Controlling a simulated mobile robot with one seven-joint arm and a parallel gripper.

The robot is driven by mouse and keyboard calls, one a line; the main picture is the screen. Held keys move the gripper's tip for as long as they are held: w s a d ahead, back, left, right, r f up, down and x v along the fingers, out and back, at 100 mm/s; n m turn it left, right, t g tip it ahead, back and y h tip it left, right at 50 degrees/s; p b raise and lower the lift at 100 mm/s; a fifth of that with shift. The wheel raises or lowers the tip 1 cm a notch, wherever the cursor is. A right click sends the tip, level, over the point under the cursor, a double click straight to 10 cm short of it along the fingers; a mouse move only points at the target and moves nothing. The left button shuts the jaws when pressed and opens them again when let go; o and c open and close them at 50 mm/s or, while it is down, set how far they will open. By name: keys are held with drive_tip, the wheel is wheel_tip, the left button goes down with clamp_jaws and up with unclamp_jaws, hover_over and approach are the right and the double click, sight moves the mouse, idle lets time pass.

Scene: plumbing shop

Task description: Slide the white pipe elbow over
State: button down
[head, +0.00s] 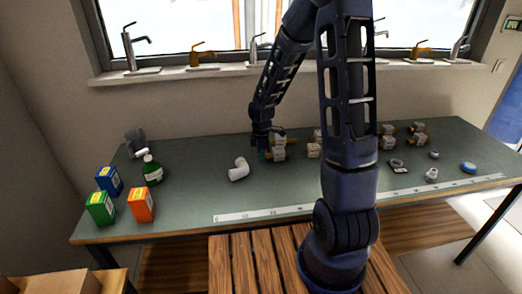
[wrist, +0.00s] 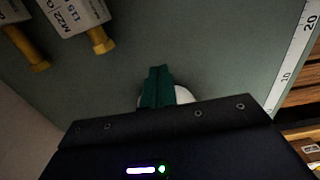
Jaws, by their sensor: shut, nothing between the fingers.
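The white pipe elbow (head: 239,170) lies on the green-grey table (head: 195,197), left of my arm. My gripper (head: 264,154) is low over the table, just right of the elbow, with a small gap in the head view. In the wrist view the green fingers (wrist: 158,86) are together with nothing between them. A white rounded part of the elbow (wrist: 183,96) shows behind the fingers; most of it is hidden by the fingers and the gripper body. I cannot tell whether the fingers touch it.
Valve boxes (head: 279,147) stand close behind and right of my gripper; tagged brass parts (wrist: 75,15) show in the wrist view. A white ruler (head: 270,214) runs along the front edge.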

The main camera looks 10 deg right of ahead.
wheel_tip(320, 180, down, 4)
drive_tip(key=shift+a+r, duration=0.15)
drive_tip(key=shift+a, duration=1.8)
drive_tip(key=a, duration=2)
drive_tip(key=shift+a, duration=0.25)
